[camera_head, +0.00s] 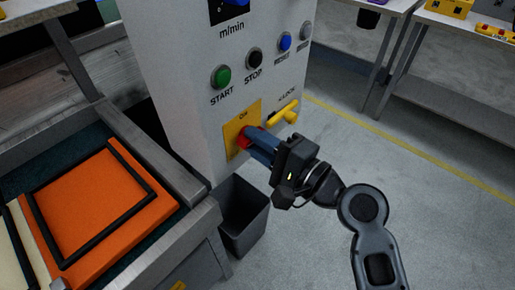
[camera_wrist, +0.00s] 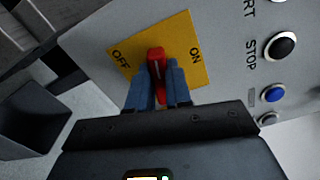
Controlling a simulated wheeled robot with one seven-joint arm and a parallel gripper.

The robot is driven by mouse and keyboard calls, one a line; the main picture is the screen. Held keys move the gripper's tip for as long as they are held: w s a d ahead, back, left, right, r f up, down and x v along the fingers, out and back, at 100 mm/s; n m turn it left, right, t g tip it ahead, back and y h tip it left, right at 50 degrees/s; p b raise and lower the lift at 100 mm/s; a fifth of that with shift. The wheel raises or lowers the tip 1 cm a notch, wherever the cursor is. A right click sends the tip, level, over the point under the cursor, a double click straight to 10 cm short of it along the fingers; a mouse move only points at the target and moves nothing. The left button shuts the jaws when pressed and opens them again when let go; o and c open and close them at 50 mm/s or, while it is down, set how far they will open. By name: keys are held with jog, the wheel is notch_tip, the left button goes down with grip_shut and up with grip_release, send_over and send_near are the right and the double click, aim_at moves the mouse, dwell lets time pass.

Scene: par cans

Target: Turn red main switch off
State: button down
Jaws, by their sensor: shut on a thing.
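The red main switch (camera_head: 245,137) sits on a yellow plate (camera_head: 232,131) low on the front of the grey control cabinet. In the wrist view the red handle (camera_wrist: 156,58) stands nearly upright in the picture, between the OFF label on the left of the yellow plate (camera_wrist: 181,32) and the ON label on the right. My gripper (camera_head: 258,146) reaches it from the right. Its two blue fingers (camera_wrist: 157,84) lie on either side of the handle, shut on it.
A green START button (camera_head: 221,76), a black STOP button (camera_head: 255,57) and a blue button (camera_head: 285,41) are above the switch. A yellow handle (camera_head: 284,114) sticks out at right. A dark bin (camera_head: 244,215) stands below. A conveyor with an orange panel (camera_head: 95,210) is left.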

jog(key=shift+f+n+b, duration=0.2)
jog(key=shift+n+b, duration=0.75)
jog(key=shift+n, duration=0.35)
jog(key=c, duration=1)
grip_release()
jog(key=shift+c, duration=0.2)
jog(key=shift+s, duration=0.1)
jog(key=v, duration=0.7)
jog(key=shift+s+d+b, duration=0.2)
jog(key=shift+d+b, duration=0.1)
jog(key=shift+b, duration=0.1)
